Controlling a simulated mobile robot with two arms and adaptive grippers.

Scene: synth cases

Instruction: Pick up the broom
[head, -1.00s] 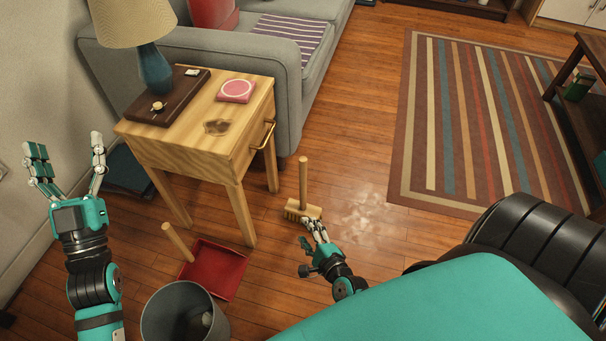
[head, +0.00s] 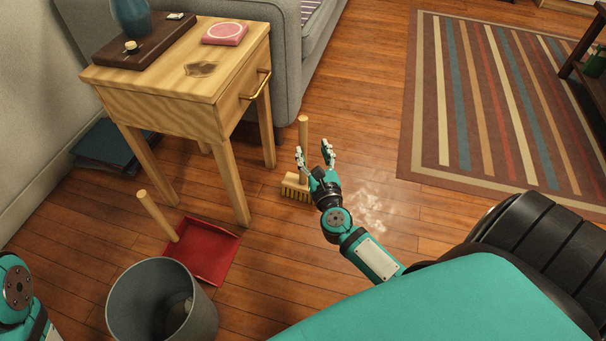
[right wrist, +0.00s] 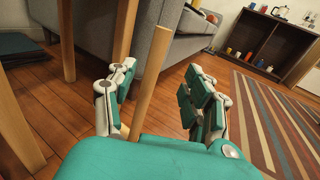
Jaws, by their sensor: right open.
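The broom (head: 296,187) stands on the wood floor with its bristle head down and its short wooden handle pointing up, right of the side table. My right gripper (head: 314,154) is open at the broom, its fingers raised around the height of the handle. In the right wrist view, the handle (right wrist: 149,82) rises between the two spread fingers of the gripper (right wrist: 160,98), nearer the left finger; I cannot tell whether it touches. The broom head is hidden there. Of my left arm only a link shows at the lower left; its gripper is out of view.
A wooden side table (head: 178,101) stands just left of the broom, beside a grey sofa (head: 283,60). A red dustpan (head: 212,262) with an upright handle and a grey bin (head: 130,300) stand at the lower left. Pale dust (head: 372,205) lies right of the broom. A striped rug (head: 430,150) is further right.

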